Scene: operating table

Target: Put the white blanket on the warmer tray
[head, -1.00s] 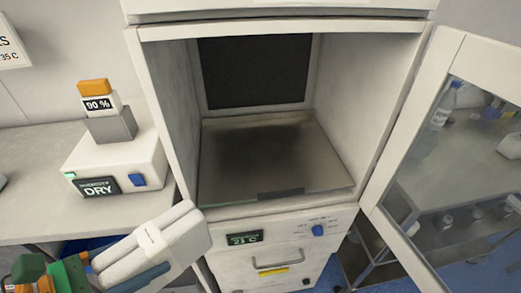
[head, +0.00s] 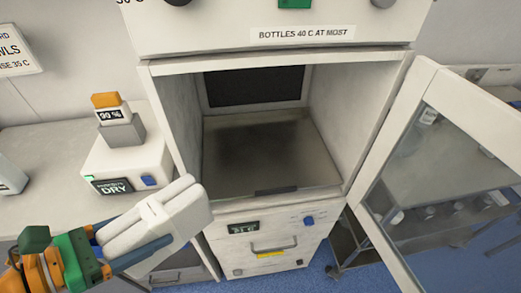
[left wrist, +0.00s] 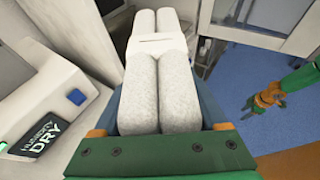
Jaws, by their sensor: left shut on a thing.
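The white blanket (head: 178,218) is a rolled, two-lobed bundle with a band around its middle. My left gripper (head: 140,248) is shut on its near end and holds it in the air, tilted up to the right. In the left wrist view the blanket (left wrist: 158,75) stretches away between the blue fingers. The warmer tray (head: 265,150) is a bare grey plate inside the open cabinet, to the right of and beyond the blanket. The blanket is in front of the cabinet's lower left corner, outside the opening. My right gripper (left wrist: 265,98) shows small in the left wrist view, its fingers apart and empty.
The glass cabinet door (head: 440,190) stands open on the right. The cabinet's left wall (head: 172,130) edges the opening near the blanket. A white box marked DRY (head: 125,165) stands on the left counter, with a small stacked block on it. The cabinet interior is clear.

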